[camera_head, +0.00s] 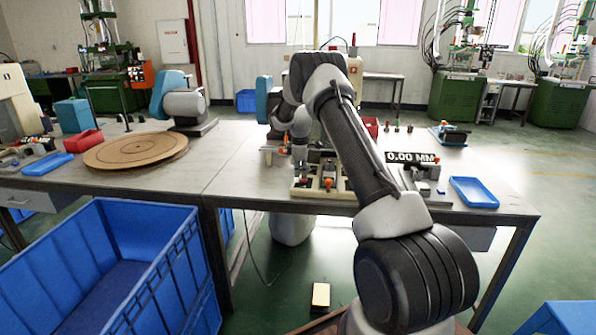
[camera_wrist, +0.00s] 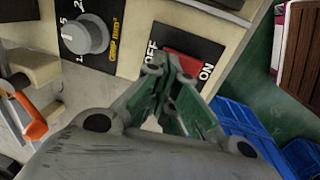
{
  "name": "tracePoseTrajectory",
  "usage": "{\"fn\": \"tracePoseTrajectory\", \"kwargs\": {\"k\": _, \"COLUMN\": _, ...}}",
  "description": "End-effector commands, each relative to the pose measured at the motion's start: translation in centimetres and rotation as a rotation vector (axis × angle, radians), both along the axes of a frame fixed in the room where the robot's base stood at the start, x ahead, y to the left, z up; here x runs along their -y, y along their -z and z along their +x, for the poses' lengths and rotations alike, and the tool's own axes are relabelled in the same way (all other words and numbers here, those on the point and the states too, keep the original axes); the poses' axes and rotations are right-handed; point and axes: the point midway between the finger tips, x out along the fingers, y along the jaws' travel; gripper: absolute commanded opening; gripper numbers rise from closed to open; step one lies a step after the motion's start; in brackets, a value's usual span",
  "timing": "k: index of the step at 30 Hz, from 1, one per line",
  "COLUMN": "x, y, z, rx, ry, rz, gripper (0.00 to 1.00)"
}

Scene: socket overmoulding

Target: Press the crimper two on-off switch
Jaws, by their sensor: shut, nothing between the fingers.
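The on-off switch is a red rocker (camera_wrist: 186,67) on a black plate marked OFF and ON, in the wrist view. It is set in the cream housing of a crimper (camera_wrist: 135,40). My gripper (camera_wrist: 168,68) is shut and empty, with its fingertips over the OFF side of the plate and overlapping the left part of the red rocker. I cannot tell whether they touch it. In the head view my gripper (camera_head: 299,158) is low over the bench beside the cream crimping machine (camera_head: 312,192); the switch is too small to make out there.
A grey dial (camera_wrist: 84,35) on a black plate sits left of the switch, and an orange-tipped lever (camera_wrist: 36,130) is further left. On the bench (camera_head: 225,183) are a round wooden board (camera_head: 136,150) and a blue tray (camera_head: 474,192). A large blue bin (camera_head: 150,222) stands in front.

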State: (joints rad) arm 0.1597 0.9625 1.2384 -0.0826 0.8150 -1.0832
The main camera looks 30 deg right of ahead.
Motion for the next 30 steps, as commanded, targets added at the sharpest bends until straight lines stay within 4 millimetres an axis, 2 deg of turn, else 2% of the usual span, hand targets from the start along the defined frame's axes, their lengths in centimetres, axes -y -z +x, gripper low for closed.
{"fn": "tracePoseTrajectory", "kwargs": {"k": 18, "x": -1.0, "y": -0.1, "z": -1.3, "rx": -0.002, "ry": 0.0, "rz": 0.0, "gripper": 0.0}}
{"fn": "tracePoseTrajectory", "kwargs": {"k": 30, "x": -1.3, "y": -0.7, "z": -1.4, "rx": -0.001, "ry": -0.001, "rz": 0.0, "gripper": 0.0}}
